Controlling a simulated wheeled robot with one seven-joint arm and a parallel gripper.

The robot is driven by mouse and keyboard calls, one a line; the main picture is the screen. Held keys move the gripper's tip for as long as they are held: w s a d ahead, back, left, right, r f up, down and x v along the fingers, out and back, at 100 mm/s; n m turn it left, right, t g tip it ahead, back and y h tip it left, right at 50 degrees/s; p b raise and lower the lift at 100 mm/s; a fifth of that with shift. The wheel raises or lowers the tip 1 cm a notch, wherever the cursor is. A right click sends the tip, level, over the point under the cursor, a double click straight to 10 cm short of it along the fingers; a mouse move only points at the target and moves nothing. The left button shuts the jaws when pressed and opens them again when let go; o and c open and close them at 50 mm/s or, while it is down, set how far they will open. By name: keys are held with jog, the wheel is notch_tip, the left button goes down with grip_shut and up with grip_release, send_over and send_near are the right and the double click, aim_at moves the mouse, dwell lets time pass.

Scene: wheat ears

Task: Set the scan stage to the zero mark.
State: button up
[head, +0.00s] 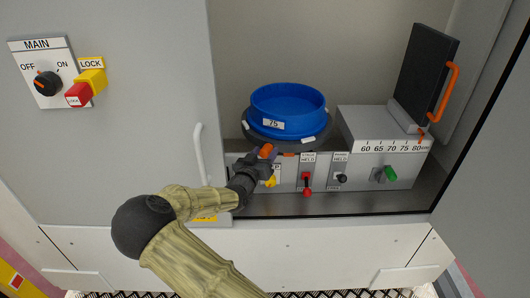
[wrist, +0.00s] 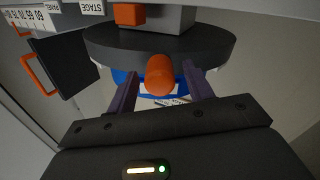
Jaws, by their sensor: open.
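The scan stage is a dark round disc (head: 318,140) bearing a blue basin (head: 290,104) labelled 75. An orange knob (head: 266,151) sticks out from the disc's front left. An orange block (head: 290,155), on the panel front below the rim, lies right of the knob; I cannot tell whether it is the zero mark. My gripper (head: 262,156) is at the knob. In the wrist view, the knob (wrist: 159,76) stands between the two open fingers (wrist: 162,85), with a gap on each side. The disc (wrist: 205,46) also shows there.
Right of the knob, the panel has a red-handled lever (head: 307,184), a dark knob (head: 341,178) and a green switch (head: 390,173). A black plate with an orange handle (head: 446,92) stands above a 60–80 scale (head: 392,148). The open cabinet door (head: 115,110) is at left.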

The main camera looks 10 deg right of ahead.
jog(key=shift+w+d, duration=0.3)
jog(key=shift+w, duration=0.15)
jog(key=shift+c, duration=0.4)
grip_shut()
jog(key=shift+s, duration=0.1)
